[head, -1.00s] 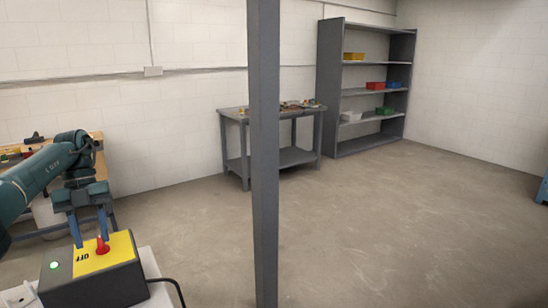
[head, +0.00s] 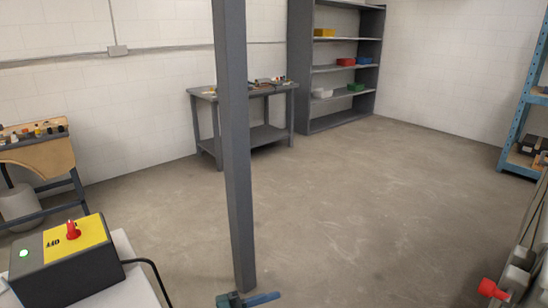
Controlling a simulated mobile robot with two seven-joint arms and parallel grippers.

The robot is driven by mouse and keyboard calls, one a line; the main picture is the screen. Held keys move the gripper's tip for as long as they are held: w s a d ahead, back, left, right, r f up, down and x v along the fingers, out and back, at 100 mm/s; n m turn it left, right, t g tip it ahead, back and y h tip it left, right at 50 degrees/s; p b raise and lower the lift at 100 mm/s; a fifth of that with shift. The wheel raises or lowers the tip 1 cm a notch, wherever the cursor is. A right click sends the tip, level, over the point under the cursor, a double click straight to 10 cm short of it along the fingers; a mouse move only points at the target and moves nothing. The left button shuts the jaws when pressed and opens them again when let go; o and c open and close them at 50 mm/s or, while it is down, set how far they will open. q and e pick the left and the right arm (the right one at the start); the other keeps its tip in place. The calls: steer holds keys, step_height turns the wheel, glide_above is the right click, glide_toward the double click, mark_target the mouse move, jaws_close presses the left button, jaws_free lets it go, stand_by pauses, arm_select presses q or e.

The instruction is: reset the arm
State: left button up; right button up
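The switch box (head: 66,262) stands on a white-topped stand at the lower left. It has a yellow plate marked OFF, a red lever (head: 73,230) standing up and a lit green lamp (head: 24,253). No gripper touches it. A teal gripper with a blue finger (head: 264,298), seemingly my left, shows at the bottom edge near the post's foot, pointing right. Its arm is out of frame, and I cannot tell whether its fingers are apart. My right gripper is not in view.
A grey post (head: 234,150) stands in front of me. A workbench (head: 45,160) is at left, a grey table (head: 262,138) and shelf unit (head: 340,72) behind. A blue rack (head: 520,120) and grey equipment with a red end (head: 490,289) are at right. The middle floor is clear.

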arm_select(q)
steer(key=s+a+f+n+t+y, duration=0.2)
steer(key=s+a+f+n+y, duration=0.3)
steer(key=s+a+n+y, duration=0.2)
steer(key=s+a+f+n+t+y, duration=0.2)
steer(key=s+a+f+n+y, duration=0.4)
steer(key=s+n, duration=0.5)
steer(key=n+y, duration=0.1)
steer(key=n, duration=0.3)
steer(key=shift+a+n, duration=0.3)
steer(key=shift+a, duration=0.05)
steer(key=shift+s, duration=0.1)
